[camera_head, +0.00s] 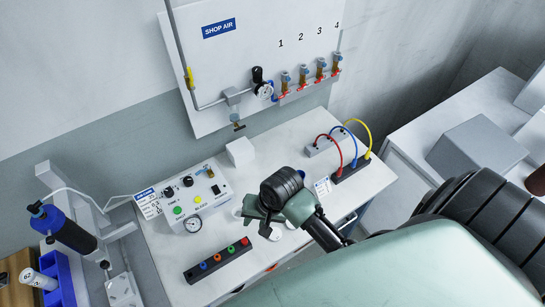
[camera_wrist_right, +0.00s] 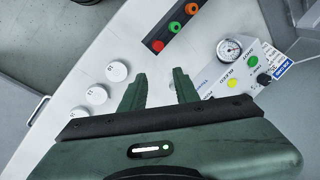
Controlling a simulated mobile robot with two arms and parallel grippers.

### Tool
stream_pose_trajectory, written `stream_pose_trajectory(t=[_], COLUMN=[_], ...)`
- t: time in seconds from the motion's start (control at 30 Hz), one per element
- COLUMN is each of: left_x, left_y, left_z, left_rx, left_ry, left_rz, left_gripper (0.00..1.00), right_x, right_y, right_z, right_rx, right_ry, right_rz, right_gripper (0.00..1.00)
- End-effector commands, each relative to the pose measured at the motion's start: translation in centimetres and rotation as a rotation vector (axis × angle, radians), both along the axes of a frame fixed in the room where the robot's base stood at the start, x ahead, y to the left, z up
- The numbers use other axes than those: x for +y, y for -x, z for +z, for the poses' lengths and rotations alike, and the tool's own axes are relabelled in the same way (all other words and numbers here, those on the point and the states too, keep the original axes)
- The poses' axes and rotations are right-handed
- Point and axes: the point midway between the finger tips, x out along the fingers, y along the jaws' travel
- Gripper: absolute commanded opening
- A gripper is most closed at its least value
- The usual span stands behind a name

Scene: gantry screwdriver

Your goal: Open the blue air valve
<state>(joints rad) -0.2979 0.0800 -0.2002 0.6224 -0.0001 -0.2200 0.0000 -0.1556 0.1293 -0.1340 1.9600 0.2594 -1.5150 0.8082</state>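The SHOP AIR board (camera_head: 215,65) hangs on the wall behind the bench, with a pipe, a gauge (camera_head: 264,91) and several numbered brass outlets with red levers (camera_head: 304,86). A small blue part (camera_head: 273,91) shows just right of the gauge; I cannot tell whether it is the blue valve's handle or how it is turned. A yellow handle (camera_head: 189,78) is on the pipe at the left. My right gripper (camera_head: 258,217) is over the bench, below and apart from the board. In the wrist view its green fingers (camera_wrist_right: 158,82) stand apart with nothing between. My left gripper is out of view.
A control box (camera_head: 185,199) with a gauge and knobs stands left of my right gripper. A dark strip with coloured rings (camera_head: 217,260) lies in front. A white block (camera_head: 240,151) and cabled sockets (camera_head: 350,168) sit behind. White round caps (camera_wrist_right: 117,71) lie near the fingers.

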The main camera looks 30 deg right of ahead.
Motion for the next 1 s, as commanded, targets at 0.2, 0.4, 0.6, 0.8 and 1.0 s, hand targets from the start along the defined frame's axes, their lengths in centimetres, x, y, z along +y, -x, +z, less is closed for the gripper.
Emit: stream_pose_trajectory(t=[0.2,0.4,0.6,0.8,1.0], left_x=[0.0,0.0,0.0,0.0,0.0], left_y=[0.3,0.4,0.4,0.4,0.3], left_z=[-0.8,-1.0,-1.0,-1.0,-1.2], left_rx=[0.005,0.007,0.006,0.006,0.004], left_ry=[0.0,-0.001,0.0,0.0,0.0], left_rz=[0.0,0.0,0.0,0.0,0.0], left_gripper=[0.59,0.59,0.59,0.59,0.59], right_x=[-0.7,-1.1,-1.1,-1.1,-0.7], right_y=[2.8,3.9,4.0,4.0,3.0], right_z=[-1.0,-1.4,-1.4,-1.5,-1.6], right_rx=[-0.042,-0.059,-0.063,-0.063,-0.069], right_ry=[0.084,0.125,0.133,0.133,0.119], right_rz=[0.169,0.25,0.264,0.263,0.257], right_gripper=[0.31,0.31,0.31,0.3,0.3])
